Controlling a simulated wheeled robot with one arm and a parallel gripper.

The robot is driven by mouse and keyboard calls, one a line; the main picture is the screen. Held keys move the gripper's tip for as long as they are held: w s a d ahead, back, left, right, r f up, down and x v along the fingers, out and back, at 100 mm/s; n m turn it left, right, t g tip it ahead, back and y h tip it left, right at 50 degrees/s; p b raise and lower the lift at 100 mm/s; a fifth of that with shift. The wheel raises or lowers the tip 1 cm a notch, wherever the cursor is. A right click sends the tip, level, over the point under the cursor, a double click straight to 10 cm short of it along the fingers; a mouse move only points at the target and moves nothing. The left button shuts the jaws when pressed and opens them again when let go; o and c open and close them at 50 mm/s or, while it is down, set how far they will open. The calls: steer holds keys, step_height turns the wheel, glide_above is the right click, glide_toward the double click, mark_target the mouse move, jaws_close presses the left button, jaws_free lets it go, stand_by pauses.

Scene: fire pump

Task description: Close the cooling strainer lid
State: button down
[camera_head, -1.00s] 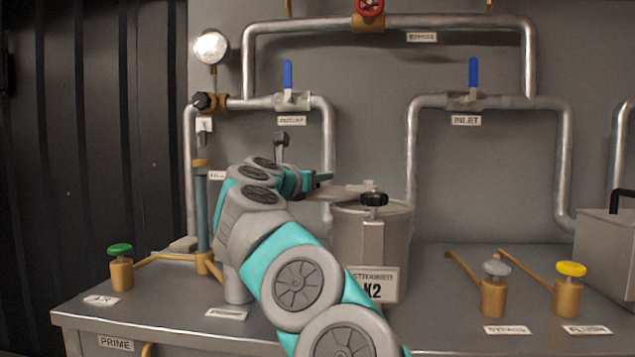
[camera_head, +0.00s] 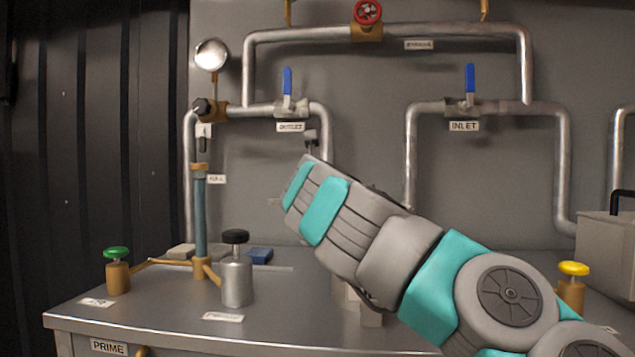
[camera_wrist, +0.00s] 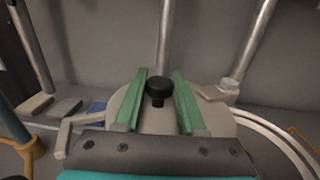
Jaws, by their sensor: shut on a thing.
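The strainer lid (camera_wrist: 218,121) is a flat grey disc in the wrist view, with a black knob (camera_wrist: 158,88) standing on it. The green fingers of my gripper (camera_wrist: 160,88) lie on both sides of this knob, shut on the lid; the exact contact is hard to see. A curved pale rim (camera_wrist: 277,134), apparently the strainer's, shows to the right of the lid, which looks offset to the left of it. In the head view my arm hides the fingers, the lid and most of the strainer body (camera_head: 340,290).
A grey cylinder with a black knob (camera_head: 235,238) and a green-knobbed valve (camera_head: 117,253) stand on the bench left of my arm. A blue block (camera_head: 260,255) lies behind. Pipes with blue-handled valves (camera_head: 287,82) run along the wall. A yellow-knobbed valve (camera_head: 573,269) stands at the right.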

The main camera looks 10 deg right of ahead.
steer(key=shift+s+n+y, duration=0.3)
steer(key=shift+y, duration=0.2)
steer(key=c, duration=0.5)
jaws_free()
steer(key=shift+s, duration=0.1)
steer(key=s+a, duration=0.1)
steer(key=s, duration=0.6)
steer(key=shift+s+a, duration=0.2)
